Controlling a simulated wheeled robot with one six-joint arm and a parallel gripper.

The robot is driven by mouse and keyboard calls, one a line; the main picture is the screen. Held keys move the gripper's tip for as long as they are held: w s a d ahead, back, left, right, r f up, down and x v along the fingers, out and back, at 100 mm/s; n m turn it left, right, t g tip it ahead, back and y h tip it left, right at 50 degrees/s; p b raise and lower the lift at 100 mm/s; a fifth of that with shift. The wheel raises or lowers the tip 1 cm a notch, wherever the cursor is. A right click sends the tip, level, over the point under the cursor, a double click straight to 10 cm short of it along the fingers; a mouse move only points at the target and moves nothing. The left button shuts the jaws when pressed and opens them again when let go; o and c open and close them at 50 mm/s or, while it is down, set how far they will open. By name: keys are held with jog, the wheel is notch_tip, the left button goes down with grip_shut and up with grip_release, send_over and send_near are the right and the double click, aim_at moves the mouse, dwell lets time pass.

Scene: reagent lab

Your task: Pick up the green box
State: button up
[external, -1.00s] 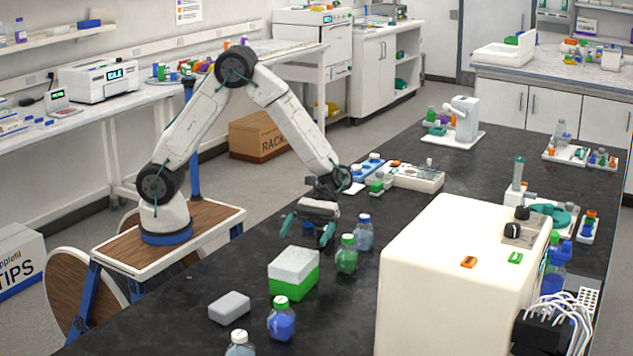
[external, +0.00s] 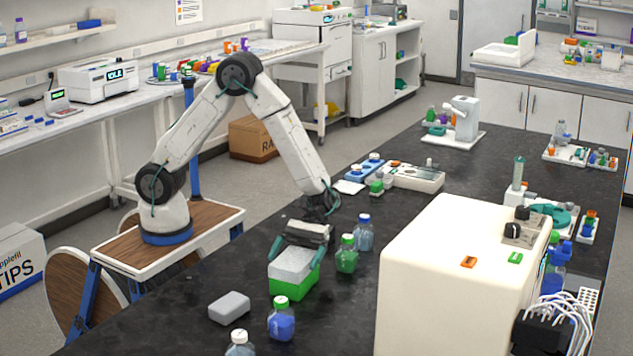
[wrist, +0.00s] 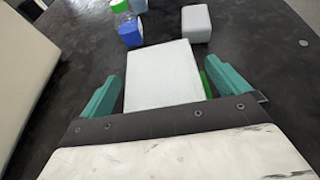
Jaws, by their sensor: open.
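The green box (external: 295,285) with a pale grey-white top stands upright on the dark bench. My gripper (external: 291,252) is open at the back edge of the box's top in the external view. In the wrist view the pale top of the box (wrist: 163,75) lies between the two teal fingers of my gripper (wrist: 160,95). A strip of its green side shows by the right finger. I cannot tell whether the fingers touch the box.
A green bottle (external: 346,255) and a blue-capped bottle (external: 363,233) stand close right of the box. A grey block (external: 229,308) and a blue bottle (external: 281,321) stand in front. A large cream machine (external: 440,290) is at the right.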

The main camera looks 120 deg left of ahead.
jog(key=c, duration=1)
jog(key=shift+c, duration=0.2)
jog(key=shift+r, duration=0.1)
